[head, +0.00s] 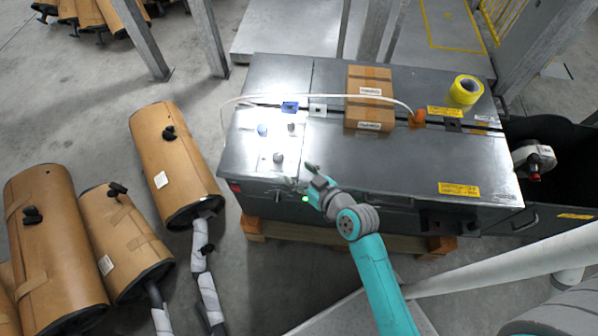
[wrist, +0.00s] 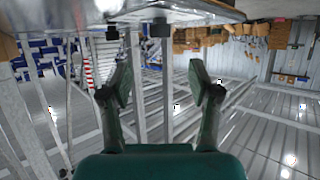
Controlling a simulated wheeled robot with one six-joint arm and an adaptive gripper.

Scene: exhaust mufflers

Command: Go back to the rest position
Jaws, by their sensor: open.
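My gripper (head: 300,184) is at the end of my teal arm, near the front left edge of the grey metal bench (head: 400,165) in the head view. In the wrist view my gripper (wrist: 158,80) shows two dark fingers spread apart with nothing between them. A green light (head: 305,198) glows on the bench front close to the fingers. I cannot tell whether the fingers touch the bench.
On the bench are a cardboard box (head: 369,85), yellow tape (head: 466,89), a white cable (head: 300,97) and small knobs (head: 279,157). A dark bin (head: 560,170) is at right.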

